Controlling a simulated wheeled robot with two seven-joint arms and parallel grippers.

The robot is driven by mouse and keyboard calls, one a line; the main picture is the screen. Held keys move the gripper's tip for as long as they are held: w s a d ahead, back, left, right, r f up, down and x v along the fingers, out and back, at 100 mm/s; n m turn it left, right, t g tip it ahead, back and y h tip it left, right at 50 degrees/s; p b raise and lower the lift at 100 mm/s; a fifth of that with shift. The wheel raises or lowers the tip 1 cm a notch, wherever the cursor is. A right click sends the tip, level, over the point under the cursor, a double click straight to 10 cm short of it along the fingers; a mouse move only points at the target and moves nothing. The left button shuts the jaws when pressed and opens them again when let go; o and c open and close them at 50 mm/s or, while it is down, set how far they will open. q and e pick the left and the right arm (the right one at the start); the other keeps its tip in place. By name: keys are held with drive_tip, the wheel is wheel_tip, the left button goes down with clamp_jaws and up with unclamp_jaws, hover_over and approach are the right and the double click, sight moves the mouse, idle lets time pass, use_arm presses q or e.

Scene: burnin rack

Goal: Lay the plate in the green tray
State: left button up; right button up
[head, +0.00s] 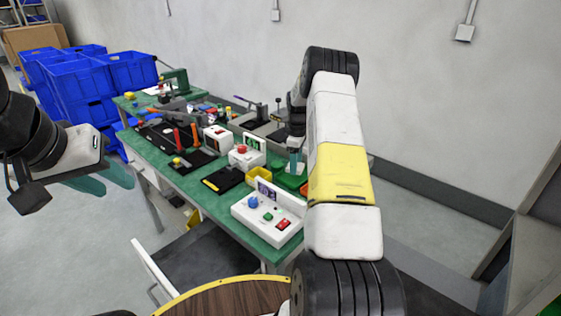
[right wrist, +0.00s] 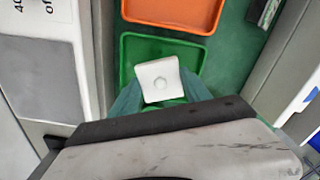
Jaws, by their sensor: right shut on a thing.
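The plate (right wrist: 160,78) is a small white square with a round mark in its middle. In the right wrist view it sits between the teal fingertips of my right gripper (right wrist: 158,88), which is shut on it. The green tray (right wrist: 124,55) lies beneath and around the plate in that view; the gripper covers its near part. I cannot tell whether plate and tray touch. In the head view the green tray (head: 288,181) is partly hidden by my right arm, with my right gripper (head: 295,166) over it. My left gripper (head: 104,178) is empty, its fingers apart, left of the table.
An orange tray (right wrist: 172,12) lies beyond the green tray. A yellow bin (head: 258,174) and a white button box (head: 268,218) stand nearby on the green table (head: 185,182). Blue crates (head: 85,78) are stacked at the back left. A chair (head: 205,262) stands in front.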

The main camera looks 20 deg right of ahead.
drive_tip(key=shift+f, duration=1.55)
drive_tip(key=shift+f, duration=0.1)
drive_tip(key=o, duration=1.5)
